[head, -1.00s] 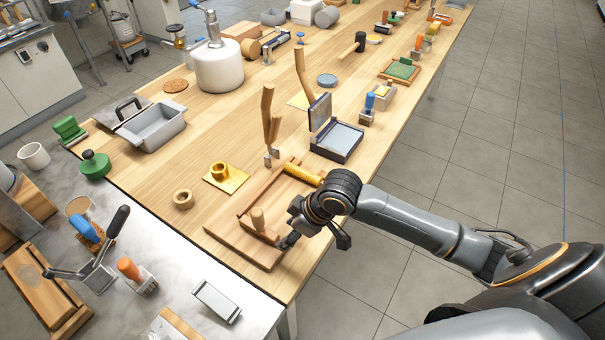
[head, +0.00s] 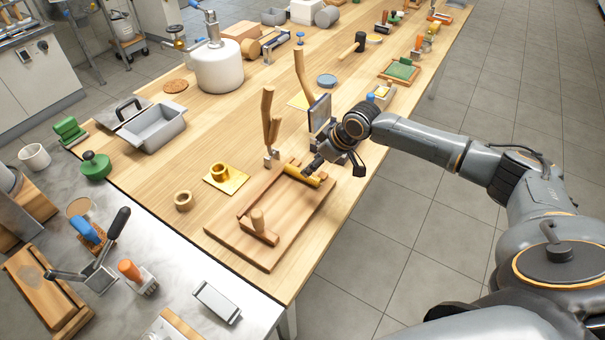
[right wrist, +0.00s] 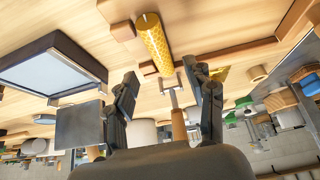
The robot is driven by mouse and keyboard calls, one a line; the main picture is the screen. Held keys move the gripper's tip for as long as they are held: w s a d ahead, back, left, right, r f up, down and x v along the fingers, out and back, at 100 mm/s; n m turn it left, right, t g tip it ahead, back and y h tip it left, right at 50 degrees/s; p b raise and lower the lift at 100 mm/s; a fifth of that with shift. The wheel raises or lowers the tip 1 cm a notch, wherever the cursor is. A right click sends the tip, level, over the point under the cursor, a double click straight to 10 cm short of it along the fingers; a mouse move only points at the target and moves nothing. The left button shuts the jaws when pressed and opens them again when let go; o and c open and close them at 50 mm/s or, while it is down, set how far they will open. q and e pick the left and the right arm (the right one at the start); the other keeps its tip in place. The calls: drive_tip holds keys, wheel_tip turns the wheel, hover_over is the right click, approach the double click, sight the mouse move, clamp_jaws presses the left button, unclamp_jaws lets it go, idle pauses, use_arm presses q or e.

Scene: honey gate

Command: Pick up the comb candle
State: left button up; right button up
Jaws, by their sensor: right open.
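The comb candle is a yellow cylinder with a honeycomb surface. In the head view the comb candle (head: 298,176) lies at the far right end of a wooden board (head: 262,252), partly covered by my right gripper (head: 318,168). In the right wrist view the candle (right wrist: 155,42) shows its length and a wick at one end. My right gripper (right wrist: 168,82) is open and empty, and the candle's near end lies just ahead of the gap between its fingers. I cannot tell whether a finger touches it. My left gripper is not in view.
A wooden-handled tool (head: 268,122) stands behind the candle. Bare tabletop surrounds the board's front left.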

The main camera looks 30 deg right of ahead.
drive_tip(key=p+x, duration=0.1)
drive_tip(key=x, duration=0.5)
drive_tip(key=shift+f, duration=0.25)
clamp_jaws()
